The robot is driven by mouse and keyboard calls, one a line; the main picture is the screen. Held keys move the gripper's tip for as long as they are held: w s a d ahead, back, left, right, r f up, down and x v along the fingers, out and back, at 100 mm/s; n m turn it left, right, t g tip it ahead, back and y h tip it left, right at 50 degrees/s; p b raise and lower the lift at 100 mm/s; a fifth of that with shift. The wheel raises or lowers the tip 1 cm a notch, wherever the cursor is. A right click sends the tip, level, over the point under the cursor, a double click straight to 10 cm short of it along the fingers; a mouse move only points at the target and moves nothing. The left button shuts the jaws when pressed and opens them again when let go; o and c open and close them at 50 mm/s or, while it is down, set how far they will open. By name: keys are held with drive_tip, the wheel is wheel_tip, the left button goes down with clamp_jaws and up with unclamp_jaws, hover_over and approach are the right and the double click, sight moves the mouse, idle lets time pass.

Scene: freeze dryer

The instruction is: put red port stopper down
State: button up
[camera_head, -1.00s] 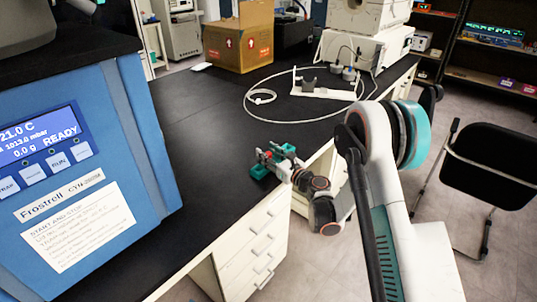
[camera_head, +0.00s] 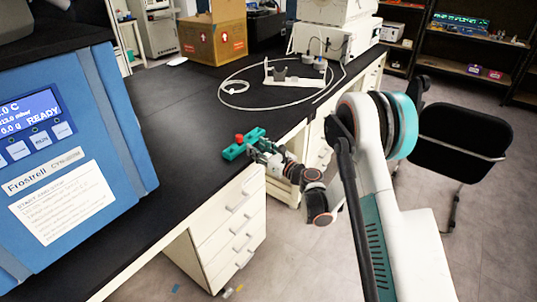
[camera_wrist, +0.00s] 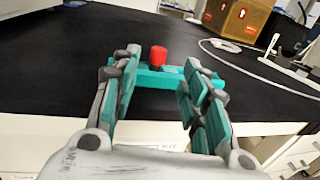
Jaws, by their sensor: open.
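The red port stopper (camera_head: 239,138) sits upright on a teal holder (camera_head: 232,153) at the front edge of the black bench. In the wrist view the red stopper (camera_wrist: 158,56) stands at the middle of the teal holder (camera_wrist: 160,82), beyond my fingertips. My gripper (camera_head: 259,151) is at the bench edge, just to the right of the stopper in the head view. In the wrist view my gripper (camera_wrist: 164,64) is open, with its fingers apart on either side and nothing held between them. The stopper's lower end is hidden.
The blue freeze dryer (camera_head: 95,130) stands at the left. A white hose (camera_head: 285,107) loops over the bench near a white stand (camera_head: 310,80). A cardboard box (camera_head: 213,40) is at the back. White drawers (camera_head: 230,220) lie below the edge. The middle bench top is clear.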

drive_tip(key=s+d+r+n+g+h, duration=0.2)
drive_tip(key=s+d+r+n, duration=0.1)
drive_tip(key=s+r+n, duration=0.5)
drive_tip(key=s+d+r+n+g+h, duration=0.2)
drive_tip(key=s+d+r+n, duration=0.1)
drive_tip(key=s+r+n, duration=0.5)
drive_tip(key=s+d+n+g+h, duration=0.1)
drive_tip(key=s+d+n+h, duration=0.3)
drive_tip(key=s, duration=1)
drive_tip(key=s+d+n+g+h, duration=0.1)
drive_tip(key=s+d+n+h, duration=0.3)
drive_tip(key=s+d+n, duration=0.3)
drive_tip(key=s+d, duration=0.4)
drive_tip(key=s, duration=0.3)
drive_tip(key=shift+s+f+n, duration=0.15)
drive_tip(key=shift+s+n, duration=0.15)
drive_tip(key=shift+s, duration=0.05)
drive_tip(key=shift+o, duration=0.6)
drive_tip(key=shift+d, duration=0.1)
